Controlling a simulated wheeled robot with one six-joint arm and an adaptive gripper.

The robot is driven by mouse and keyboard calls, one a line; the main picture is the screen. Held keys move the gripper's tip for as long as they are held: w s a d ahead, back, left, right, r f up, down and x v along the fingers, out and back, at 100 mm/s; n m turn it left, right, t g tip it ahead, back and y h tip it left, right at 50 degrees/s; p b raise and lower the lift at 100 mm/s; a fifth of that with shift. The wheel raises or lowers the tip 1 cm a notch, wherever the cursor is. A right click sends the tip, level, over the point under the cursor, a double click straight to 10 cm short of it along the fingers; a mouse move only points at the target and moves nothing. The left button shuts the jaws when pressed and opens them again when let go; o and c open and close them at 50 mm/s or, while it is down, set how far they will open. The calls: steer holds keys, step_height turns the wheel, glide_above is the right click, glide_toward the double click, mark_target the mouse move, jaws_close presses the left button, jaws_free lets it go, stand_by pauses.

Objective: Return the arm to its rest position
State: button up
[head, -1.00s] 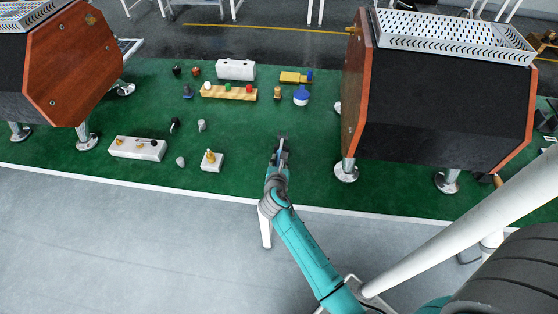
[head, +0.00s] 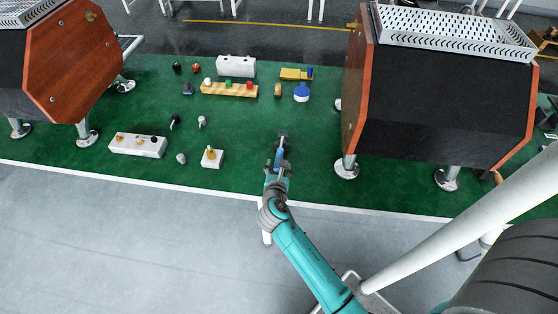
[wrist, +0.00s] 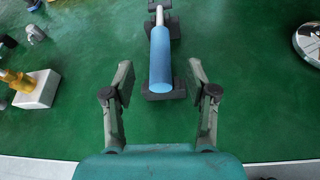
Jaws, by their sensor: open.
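My gripper (wrist: 160,82) is open and empty in the wrist view, its two fingers spread apart. A blue-handled tool (wrist: 161,58) with a pale shaft lies on black supports over the green mat. It is between and ahead of the fingers in that picture, and no finger appears to touch it. In the head view my gripper (head: 280,165) is over the front part of the green mat (head: 240,125), at the end of my teal arm. It partly hides the blue-handled tool there.
A white block with a brass fitting (head: 212,158) stands to the left, beside a longer white block (head: 138,146). A wooden rack (head: 229,90) is further back. A large wood-sided machine (head: 440,105) stands to the right. Grey floor in front is mostly clear.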

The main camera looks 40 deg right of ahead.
steer(key=v, duration=0.6)
steer(key=shift+s+a+r, duration=0.1)
steer(key=shift+s, duration=0.05)
steer(key=s+a+f+m+t+y, duration=0.1)
steer(key=s+a+m+t+y, duration=0.1)
steer(key=s+a+m+y, duration=0.5)
steer(key=s+a+f+m+t+y, duration=0.1)
steer(key=s+a+m, duration=0.25)
steer(key=s, duration=0.85)
steer(key=s+a+r+m+t+y, duration=0.1)
steer(key=s+a+r+m, duration=0.1)
steer(key=s+r+m, duration=0.4)
steer(key=s+a+r+m+t+y, duration=0.1)
steer(key=s+a+r+m, duration=0.2)
steer(key=s+r+m, duration=0.4)
steer(key=shift+s+r+m+t, duration=0.25)
steer(key=shift+r+m, duration=0.2)
steer(key=shift+r, duration=0.35)
